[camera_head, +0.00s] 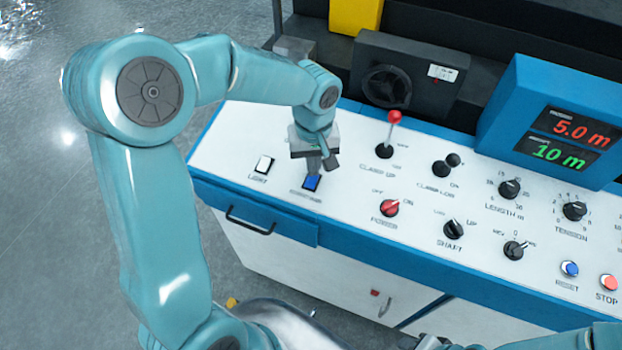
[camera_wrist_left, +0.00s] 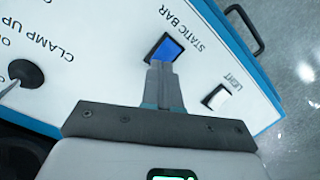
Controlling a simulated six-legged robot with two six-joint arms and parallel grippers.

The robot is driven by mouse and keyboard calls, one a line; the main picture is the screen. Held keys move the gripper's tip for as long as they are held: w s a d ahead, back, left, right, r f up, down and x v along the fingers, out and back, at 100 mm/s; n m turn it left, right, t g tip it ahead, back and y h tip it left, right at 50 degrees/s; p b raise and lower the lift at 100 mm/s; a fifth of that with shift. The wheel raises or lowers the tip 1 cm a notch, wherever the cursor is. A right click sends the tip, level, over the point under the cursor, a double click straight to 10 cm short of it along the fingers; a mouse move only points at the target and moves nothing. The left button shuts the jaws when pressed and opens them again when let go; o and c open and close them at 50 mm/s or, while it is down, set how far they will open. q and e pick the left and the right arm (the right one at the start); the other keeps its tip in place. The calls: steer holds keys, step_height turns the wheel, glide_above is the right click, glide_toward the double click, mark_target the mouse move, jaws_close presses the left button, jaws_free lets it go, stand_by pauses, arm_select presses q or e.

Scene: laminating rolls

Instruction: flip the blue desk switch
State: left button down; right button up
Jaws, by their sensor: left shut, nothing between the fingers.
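The blue desk switch (camera_head: 311,183) is a small blue rocker in a dark frame on the white control panel. In the left wrist view the blue switch (camera_wrist_left: 167,49) sits beside the label STATIC BAR. My left gripper (camera_head: 317,168) is shut and empty, with its fingers pointing down at the switch. In the left wrist view the shut fingertips (camera_wrist_left: 160,68) overlap the near edge of the switch. I cannot tell whether they touch it.
A white LIGHT switch (camera_head: 263,164) is left of the blue switch. A red-knobbed clamp lever (camera_head: 395,118) stands to the right. A red POWER knob (camera_head: 389,208) and several black knobs cover the panel. A blue display box (camera_head: 555,125) rises at the right.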

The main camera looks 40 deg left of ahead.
arm_select(q)
steer(key=shift+f+b, duration=0.5)
steer(key=shift+f, duration=0.15)
steer(key=shift+r, duration=0.1)
step_height(320, 180, up, 7)
steer(key=p, duration=0.5)
stand_by(0.3)
steer(key=shift+s, duration=0.15)
stand_by(0.4)
